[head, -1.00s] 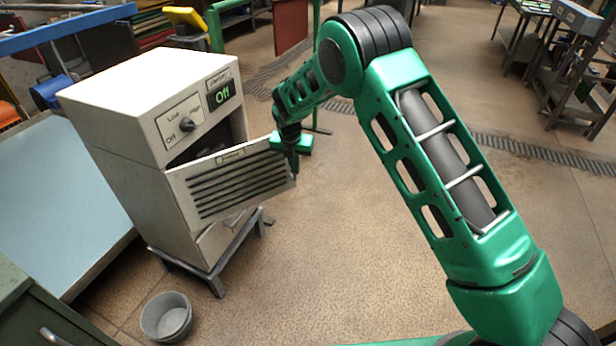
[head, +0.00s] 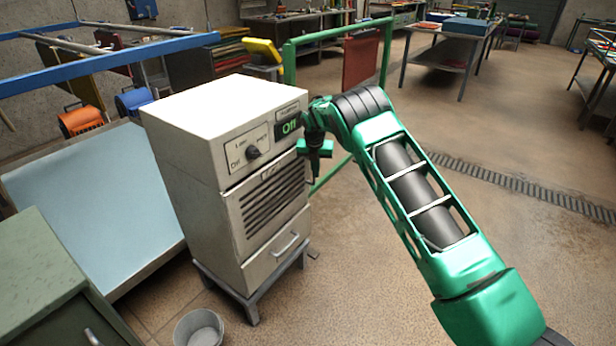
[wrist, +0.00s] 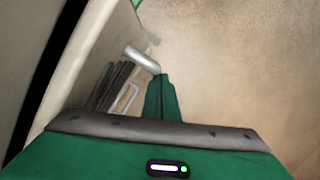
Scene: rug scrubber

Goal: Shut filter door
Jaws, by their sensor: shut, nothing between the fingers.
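The filter door (head: 272,208) is the slatted panel on the front of the cream machine (head: 185,165). In the head view it lies flush, or very nearly flush, with the machine's front, between the control panel and the lower drawer. Any small gap cannot be made out. My gripper (head: 315,172) is shut and empty, beside the upper right edge of the door; contact cannot be told. In the wrist view my gripper's green finger end (wrist: 160,98) points along the machine's front, with the dark slats (wrist: 115,88) just left of it.
The control panel (head: 250,143) shows "Off". The drawer (head: 275,258) below has a bar handle. A grey bucket (head: 198,328) stands on the floor in front, and a green frame (head: 288,65) stands behind. Open floor lies to the right.

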